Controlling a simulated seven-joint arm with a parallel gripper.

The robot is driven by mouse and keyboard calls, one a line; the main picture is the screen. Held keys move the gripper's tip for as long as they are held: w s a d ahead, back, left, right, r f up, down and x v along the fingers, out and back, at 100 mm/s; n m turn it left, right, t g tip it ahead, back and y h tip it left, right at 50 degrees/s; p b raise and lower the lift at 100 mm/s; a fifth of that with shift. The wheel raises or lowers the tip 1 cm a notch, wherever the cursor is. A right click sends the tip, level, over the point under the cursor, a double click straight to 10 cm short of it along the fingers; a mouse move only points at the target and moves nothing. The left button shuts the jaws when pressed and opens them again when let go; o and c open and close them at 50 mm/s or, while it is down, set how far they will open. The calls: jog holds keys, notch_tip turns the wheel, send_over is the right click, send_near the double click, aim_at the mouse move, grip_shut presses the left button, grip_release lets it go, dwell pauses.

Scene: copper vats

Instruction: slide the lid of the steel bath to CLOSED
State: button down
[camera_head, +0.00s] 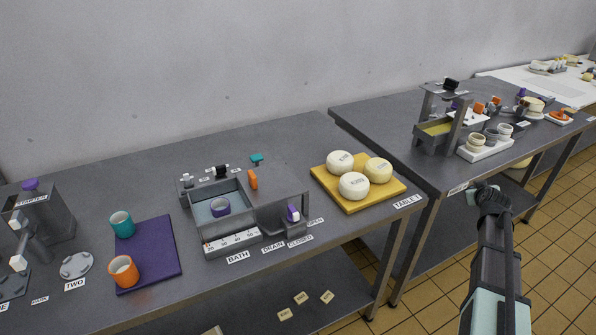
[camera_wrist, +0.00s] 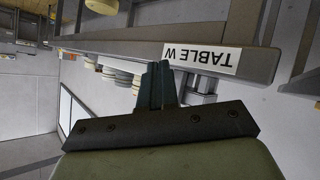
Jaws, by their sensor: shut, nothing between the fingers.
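A grey panel (camera_head: 270,217), seemingly the lid, stands at the bath's right end. A purple handle (camera_head: 293,212) is by its right edge, close to the OPEN label (camera_head: 315,222); the CLOSED label (camera_head: 300,241) is nearer the front. My gripper (camera_head: 487,188) is far to the right of the bath, by the second table's front edge. In the wrist view its fingers (camera_wrist: 157,86) are together and empty.
The second table's edge, labelled TABLE W (camera_wrist: 202,58), is close to my gripper.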

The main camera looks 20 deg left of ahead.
jog(key=w+a+r+t, duration=0.1)
jog(key=w+a+r, duration=0.2)
jog(key=r, duration=0.6)
jog(key=s+a+r+n+g+y, duration=0.1)
jog(key=a+r+g+y, duration=0.15)
jog(key=a, duration=0.75)
jog(key=s+a+r+n+g+y, duration=0.1)
jog(key=s+a+y, duration=0.15)
jog(key=a, duration=0.75)
jog(key=n+g+y, duration=0.3)
jog(key=n+g, duration=0.1)
jog(key=g, duration=0.7)
send_near(265, 185)
jog(key=a+f, duration=0.1)
jog(key=w+a+f, duration=0.1)
jog(key=a+f, duration=0.1)
jog(key=shift+w+a+f, duration=0.1)
jog(key=shift+w+f, duration=0.1)
jog(key=shift+w, duration=0.15)
jog(key=shift+s+a+r+t, duration=0.1)
jog(key=shift+s+a+t, duration=0.15)
jog(key=shift+s+a, duration=1.05)
jog(key=shift+s, duration=0.1)
